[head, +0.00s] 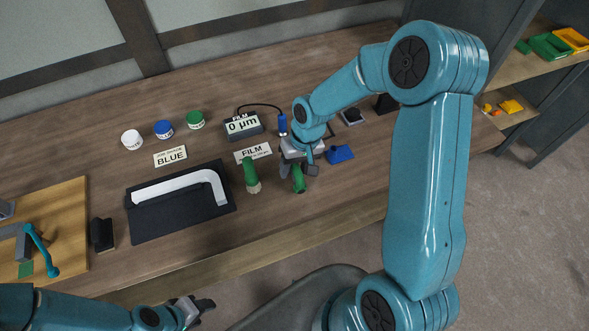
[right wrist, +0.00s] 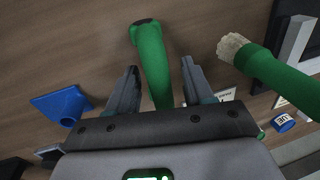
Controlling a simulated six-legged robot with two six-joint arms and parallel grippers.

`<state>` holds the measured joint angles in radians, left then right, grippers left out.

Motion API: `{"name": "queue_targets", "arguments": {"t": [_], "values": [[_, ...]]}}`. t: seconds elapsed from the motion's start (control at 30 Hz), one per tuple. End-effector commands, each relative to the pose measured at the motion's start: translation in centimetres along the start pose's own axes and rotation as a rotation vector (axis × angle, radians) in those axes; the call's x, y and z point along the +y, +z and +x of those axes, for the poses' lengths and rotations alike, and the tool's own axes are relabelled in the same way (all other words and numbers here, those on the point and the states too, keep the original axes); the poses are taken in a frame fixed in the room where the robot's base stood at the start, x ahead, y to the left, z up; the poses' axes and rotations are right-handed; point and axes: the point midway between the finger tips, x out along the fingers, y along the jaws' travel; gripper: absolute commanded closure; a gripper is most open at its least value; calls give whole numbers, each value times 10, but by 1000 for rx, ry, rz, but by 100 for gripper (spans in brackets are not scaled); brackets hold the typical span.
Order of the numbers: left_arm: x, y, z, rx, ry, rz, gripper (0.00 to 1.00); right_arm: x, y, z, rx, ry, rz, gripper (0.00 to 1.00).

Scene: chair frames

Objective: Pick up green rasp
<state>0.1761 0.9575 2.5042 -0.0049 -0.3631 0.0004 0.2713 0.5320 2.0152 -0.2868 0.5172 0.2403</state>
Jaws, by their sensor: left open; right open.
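The green rasp (head: 299,181) lies on the bench below my right gripper (head: 298,170), and its far part is hidden by the gripper. In the right wrist view the green rasp (right wrist: 151,58) shows as a curved green handle with a dark end. It lies between the two spread fingers of my right gripper (right wrist: 159,68), with a gap on each side. My right gripper is open. My left gripper (head: 202,304) is open, low in front of the bench and far from the rasp.
A green brush (head: 251,174) with pale bristles lies just left of the rasp. A blue object (head: 340,154) lies to its right. A film gauge (head: 243,127) and labels stand behind. A black tray (head: 145,224) with a white curved part is further left.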

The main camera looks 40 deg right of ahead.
Motion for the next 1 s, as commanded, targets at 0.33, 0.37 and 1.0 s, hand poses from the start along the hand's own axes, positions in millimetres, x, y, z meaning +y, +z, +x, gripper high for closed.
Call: {"name": "queue_targets", "arguments": {"t": [0.33, 0.37, 1.0], "values": [[0, 0, 0, 0, 0, 0, 51, 0, 0, 0, 1, 0, 1, 98], [0, 0, 0, 0, 0, 0, 51, 0, 0, 0, 1, 0, 1, 100], [-2, 0, 6, -1, 0, 0, 51, -10, -2, -53, 11, -1, 1, 100]]}}
